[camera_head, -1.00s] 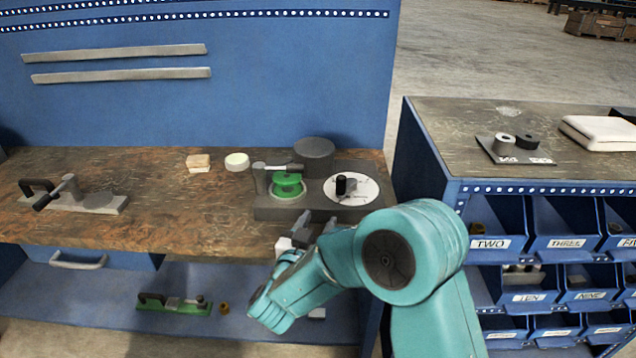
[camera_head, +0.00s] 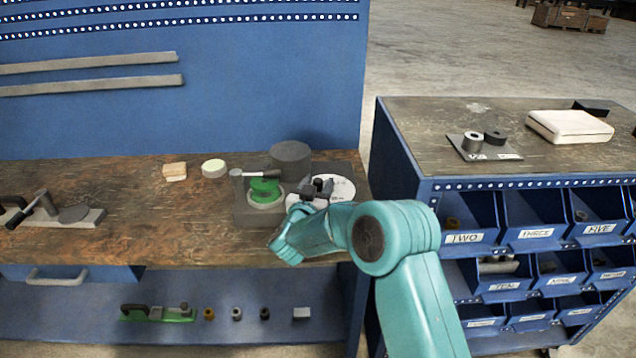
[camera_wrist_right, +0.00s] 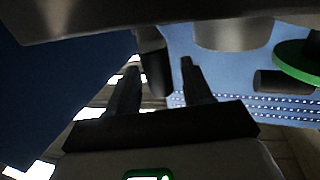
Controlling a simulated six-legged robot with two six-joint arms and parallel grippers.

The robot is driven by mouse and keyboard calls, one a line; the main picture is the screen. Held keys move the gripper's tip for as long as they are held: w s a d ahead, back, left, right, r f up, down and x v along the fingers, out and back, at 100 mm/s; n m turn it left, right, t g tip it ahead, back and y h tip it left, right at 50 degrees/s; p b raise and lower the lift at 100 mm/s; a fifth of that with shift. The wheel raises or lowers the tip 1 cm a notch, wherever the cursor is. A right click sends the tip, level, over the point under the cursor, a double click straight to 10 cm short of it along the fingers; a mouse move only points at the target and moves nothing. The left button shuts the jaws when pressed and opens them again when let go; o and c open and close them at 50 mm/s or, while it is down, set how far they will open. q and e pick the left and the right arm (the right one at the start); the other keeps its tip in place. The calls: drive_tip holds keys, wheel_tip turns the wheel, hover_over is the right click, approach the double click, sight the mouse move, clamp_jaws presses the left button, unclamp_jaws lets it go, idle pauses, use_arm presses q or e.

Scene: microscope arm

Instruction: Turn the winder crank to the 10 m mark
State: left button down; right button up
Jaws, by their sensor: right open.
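The winder has a grey base (camera_head: 243,211), a green spool (camera_head: 265,188) and a white dial (camera_head: 343,186) on its right. The dial's lettering is too small to read. The black crank knob (camera_head: 318,184) stands at the dial. My right gripper (camera_head: 318,189) is open at the knob, and its fingers cover part of the dial. The green spool shows at that view's right edge. My left gripper is out of view.
A dark grey cylinder (camera_head: 290,158) stands behind the winder. A pale round piece (camera_head: 214,168) and a wooden block (camera_head: 174,171) lie to its left. A bin cabinet (camera_head: 405,150) stands on the right. The bench middle is clear.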

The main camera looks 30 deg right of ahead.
drive_tip(key=shift+w+d, duration=0.1)
drive_tip(key=shift+d, duration=0.05)
clamp_jaws()
drive_tip(key=shift+w+a+m+g+h, duration=0.2)
drive_tip(key=shift+w+m+g+h, duration=0.25)
drive_tip(key=shift+m+g+h, duration=0.45)
drive_tip(key=shift+w+a+m+g+h, duration=0.1)
drive_tip(key=shift+w+m+g+h, duration=0.2)
drive_tip(key=shift+g, duration=0.3)
drive_tip(key=shift+w+m+g+h, duration=0.15)
drive_tip(key=shift+m+g, duration=0.25)
drive_tip(key=shift+g, duration=0.2)
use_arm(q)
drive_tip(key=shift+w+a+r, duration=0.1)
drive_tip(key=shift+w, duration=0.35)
use_arm(e)
unclamp_jaws()
